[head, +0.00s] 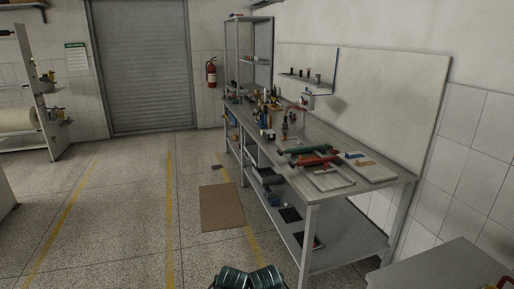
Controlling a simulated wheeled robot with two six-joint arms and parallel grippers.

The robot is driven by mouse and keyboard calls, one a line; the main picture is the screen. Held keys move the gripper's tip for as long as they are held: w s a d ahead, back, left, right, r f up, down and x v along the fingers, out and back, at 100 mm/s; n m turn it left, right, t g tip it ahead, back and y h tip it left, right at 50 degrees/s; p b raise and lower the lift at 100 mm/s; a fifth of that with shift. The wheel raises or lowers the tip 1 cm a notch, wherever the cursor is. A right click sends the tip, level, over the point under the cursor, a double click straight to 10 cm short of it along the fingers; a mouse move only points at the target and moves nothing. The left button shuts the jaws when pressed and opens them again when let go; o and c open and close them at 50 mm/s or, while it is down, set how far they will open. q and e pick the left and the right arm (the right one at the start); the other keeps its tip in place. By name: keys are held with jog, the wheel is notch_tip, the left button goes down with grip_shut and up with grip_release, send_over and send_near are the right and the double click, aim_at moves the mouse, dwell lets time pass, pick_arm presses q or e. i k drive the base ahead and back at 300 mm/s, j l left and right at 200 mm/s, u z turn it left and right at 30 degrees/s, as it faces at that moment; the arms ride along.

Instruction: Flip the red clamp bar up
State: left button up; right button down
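A red bar (316,161), which looks like the clamp bar, lies low across a pale board (331,181) near the front end of a long workbench (385,178). A dark green bar (307,149) lies just behind it, roughly parallel. The bars are small in the view, so the hinge and any handle cannot be made out. Neither of my grippers is in view. Only dark teal parts, probably mine, show at the bottom edge, well short of the bench.
A second board (370,165) lies right of the bars. Tools crowd the bench's far half. A brown mat (221,207) lies on the floor left of the bench. A grey surface (445,268) stands at the lower right. The floor on the left is open.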

aim_at(315, 162)
jog(key=i, duration=2.55)
jog(key=u, duration=0.35)
